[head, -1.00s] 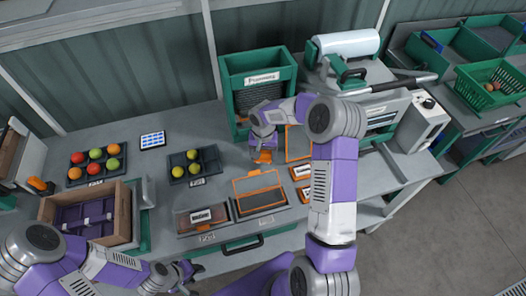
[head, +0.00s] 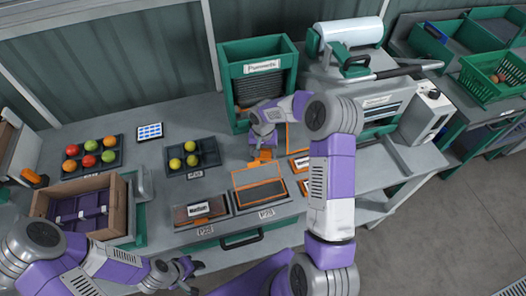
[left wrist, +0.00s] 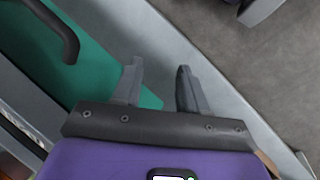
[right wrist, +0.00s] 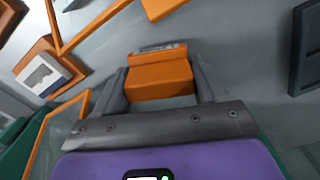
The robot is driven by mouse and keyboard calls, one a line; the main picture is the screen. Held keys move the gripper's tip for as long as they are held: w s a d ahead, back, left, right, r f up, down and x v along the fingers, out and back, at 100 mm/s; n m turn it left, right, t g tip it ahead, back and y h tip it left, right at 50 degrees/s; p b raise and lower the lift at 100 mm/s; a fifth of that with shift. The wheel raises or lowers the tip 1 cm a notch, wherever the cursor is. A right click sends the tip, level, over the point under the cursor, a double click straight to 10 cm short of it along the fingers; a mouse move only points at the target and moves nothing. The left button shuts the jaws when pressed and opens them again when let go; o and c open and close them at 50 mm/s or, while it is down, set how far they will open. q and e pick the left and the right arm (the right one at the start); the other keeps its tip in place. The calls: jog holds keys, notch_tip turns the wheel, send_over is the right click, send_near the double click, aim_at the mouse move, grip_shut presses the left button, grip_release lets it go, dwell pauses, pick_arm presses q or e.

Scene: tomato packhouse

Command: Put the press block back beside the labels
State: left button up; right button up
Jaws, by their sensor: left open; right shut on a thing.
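The orange press block (right wrist: 160,80) sits between the fingers of my right gripper (right wrist: 160,88), which is shut on it. In the head view the block (head: 261,156) shows as a small orange patch under my right gripper (head: 262,145), low over the table or touching it; I cannot tell which. Orange-rimmed label pieces (head: 299,163) lie just to its right, partly hidden by my right arm. In the right wrist view an orange piece with a white label (right wrist: 42,72) lies at the left. My left gripper (left wrist: 158,85) is open and empty near the table's front edge.
Two framed trays (head: 261,210) lie in front. A green bin (head: 225,80) stands behind, and a grey press machine (head: 318,90) stands to the right. A wooden crate (head: 122,190) is at the left.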

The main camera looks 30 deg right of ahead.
jog(key=shift+f+b, duration=0.35)
jog(key=o, duration=0.9)
jog(key=shift+c, duration=1.2)
jog(key=shift+r+p, duration=2.15)
jog(key=shift+r, duration=1.35)
